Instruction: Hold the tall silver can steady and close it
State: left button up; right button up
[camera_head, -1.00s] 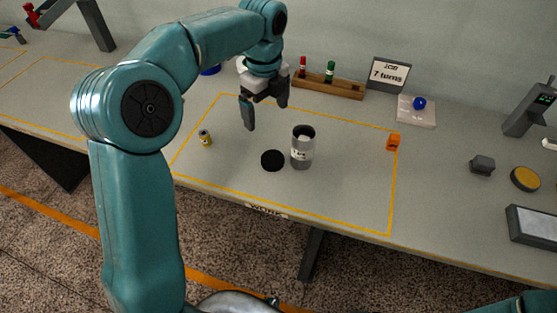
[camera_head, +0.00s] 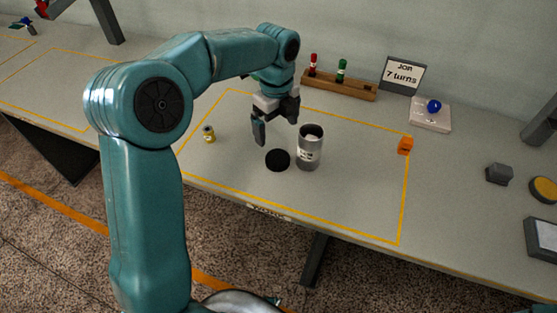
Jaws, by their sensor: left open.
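The tall silver can (camera_head: 309,149) stands upright on the table inside the yellow outline, with its dark open top showing. A flat black disc (camera_head: 277,160), which looks like its lid, lies on the table just left of the can. My left gripper (camera_head: 276,130) is open and empty, pointing down, just behind and to the left of the can and above the disc's far side. I cannot tell whether a finger touches the can. My right gripper is out of view.
A wooden rack (camera_head: 346,88) with red and green items and a sign (camera_head: 402,75) reading "JOB 7 turns" stand behind. The front right of the outline is clear.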

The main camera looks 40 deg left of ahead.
pick_arm(q)
send_over(278, 158)
jog(key=f, duration=0.5)
jog(key=shift+s+a, duration=0.15)
jog(key=shift+a, duration=0.15)
jog(key=shift+w+f, duration=0.2)
jog(key=shift+f, duration=0.2)
jog(key=shift+s, duration=0.15)
jog(key=shift+d+f, duration=0.2)
jog(key=shift+f, duration=2.4)
jog(key=c, duration=1.1)
